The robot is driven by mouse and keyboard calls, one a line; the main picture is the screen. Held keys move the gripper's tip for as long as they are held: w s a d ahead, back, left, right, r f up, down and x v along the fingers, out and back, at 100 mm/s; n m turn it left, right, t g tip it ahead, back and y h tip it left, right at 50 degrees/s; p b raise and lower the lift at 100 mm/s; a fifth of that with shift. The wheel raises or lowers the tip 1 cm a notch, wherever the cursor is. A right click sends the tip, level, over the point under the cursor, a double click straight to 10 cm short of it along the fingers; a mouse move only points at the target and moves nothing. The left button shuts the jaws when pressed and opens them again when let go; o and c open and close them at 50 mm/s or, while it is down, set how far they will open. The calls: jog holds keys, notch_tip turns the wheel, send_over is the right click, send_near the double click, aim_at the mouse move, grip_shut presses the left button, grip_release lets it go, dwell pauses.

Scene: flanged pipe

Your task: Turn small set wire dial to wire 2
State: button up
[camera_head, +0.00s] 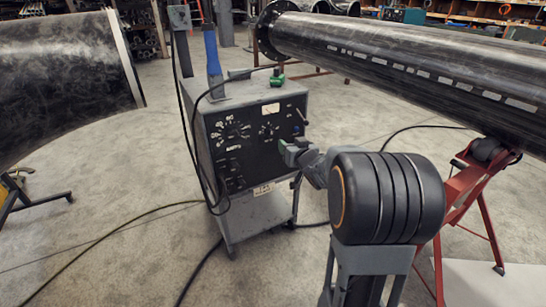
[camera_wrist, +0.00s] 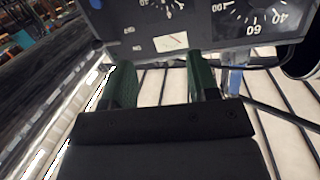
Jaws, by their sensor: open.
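The welding machine (camera_head: 250,150) stands on the floor with its dark front panel facing me. A small dial (camera_head: 268,130), probably the set wire dial, sits right of the larger dial (camera_head: 232,132). Its setting is too small to read. In the wrist view, part of the small dial's scale (camera_wrist: 163,6) shows at the top edge, cut off and tilted, with its knob out of frame. My gripper (camera_head: 291,150) is at the panel's right side, below and right of the small dial. In the wrist view, the green fingers (camera_wrist: 161,75) are apart with nothing between them.
A meter (camera_wrist: 171,42) is ahead of the fingers in the wrist view. A toggle lever (camera_head: 301,117) sticks out at the panel's right. A long flanged pipe (camera_head: 400,65) lies on a red stand (camera_head: 470,195) to the right. Cables (camera_head: 110,235) cross the floor.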

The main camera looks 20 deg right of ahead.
aim_at(272, 135)
notch_tip(272, 135, down, 5)
jog(key=w+d+t+y+b, duration=0.1)
jog(key=t+y+b, duration=0.1)
jog(key=b, duration=0.1)
jog(key=shift+n+g, duration=0.3)
jog(key=shift+n, duration=0.1)
jog(key=w+b, duration=0.1)
jog(key=w, duration=0.3)
jog(key=w+a, duration=0.1)
jog(key=w, duration=0.4)
jog(key=w+b, duration=0.1)
jog(key=w, duration=0.3)
jog(key=shift+w+a+r+b, duration=0.25)
jog(key=shift+w+b, duration=0.05)
jog(key=shift+c, duration=0.3)
jog(key=c, duration=0.9)
jog(key=shift+o, duration=0.2)
